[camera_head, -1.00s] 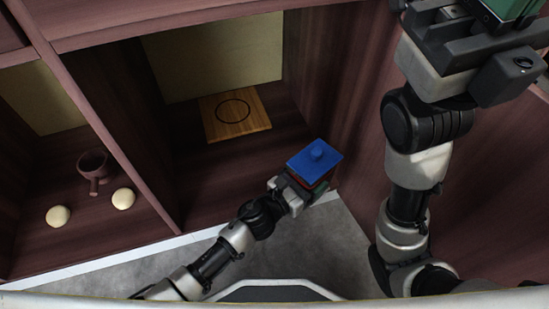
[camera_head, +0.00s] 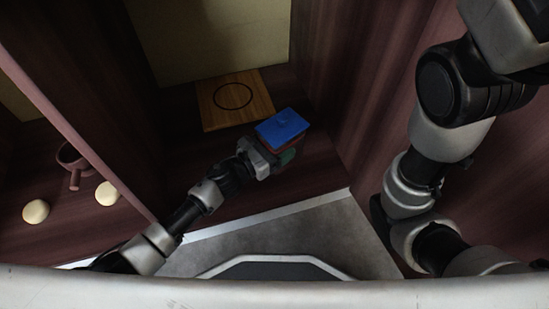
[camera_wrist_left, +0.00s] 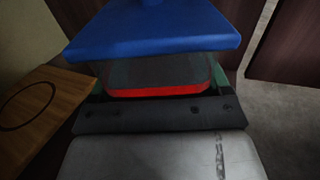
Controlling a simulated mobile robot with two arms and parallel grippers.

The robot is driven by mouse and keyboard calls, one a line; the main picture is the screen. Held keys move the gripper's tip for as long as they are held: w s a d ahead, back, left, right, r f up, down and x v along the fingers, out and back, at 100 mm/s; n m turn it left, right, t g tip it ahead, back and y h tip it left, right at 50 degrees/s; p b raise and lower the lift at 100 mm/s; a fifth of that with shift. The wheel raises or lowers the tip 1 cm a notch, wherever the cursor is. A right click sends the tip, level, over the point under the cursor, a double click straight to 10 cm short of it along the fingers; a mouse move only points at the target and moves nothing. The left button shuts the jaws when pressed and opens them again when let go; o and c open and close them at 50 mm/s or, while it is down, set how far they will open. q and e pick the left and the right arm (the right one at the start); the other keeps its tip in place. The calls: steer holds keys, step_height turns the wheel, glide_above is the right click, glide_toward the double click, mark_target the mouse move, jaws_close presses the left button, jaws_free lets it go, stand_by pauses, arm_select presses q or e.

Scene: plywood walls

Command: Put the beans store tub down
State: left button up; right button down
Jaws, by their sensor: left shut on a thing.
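The beans store tub has a square blue lid (camera_head: 282,127) with a knob and a reddish body below it. My left gripper (camera_head: 268,156) is shut on the tub and holds it upright, just in front of the wooden board. In the left wrist view the blue lid (camera_wrist_left: 153,32) fills the top, with a red band (camera_wrist_left: 160,90) beneath it between the fingers. The wooden board (camera_head: 208,110) with a dark ring lies at the back of the compartment; it also shows at the left of the left wrist view (camera_wrist_left: 50,112). My right gripper is out of frame.
A dark upright divider (camera_head: 85,120) bounds the compartment on the left, and a tall side wall (camera_head: 375,90) on the right. A brown cup with a handle (camera_head: 73,162) and two pale round things (camera_head: 36,211) lie in the left compartment. The board's top is bare.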

arm_select(q)
steer(key=shift+w+a+f, duration=0.2)
steer(key=shift+w+a, duration=0.05)
step_height(320, 180, down, 4)
steer(key=b, duration=0.3)
steer(key=shift+r, duration=0.15)
steer(key=shift+b, duration=0.4)
steer(key=o, duration=1.2)
steer(key=shift+f, duration=0.2)
steer(key=shift+r, duration=0.1)
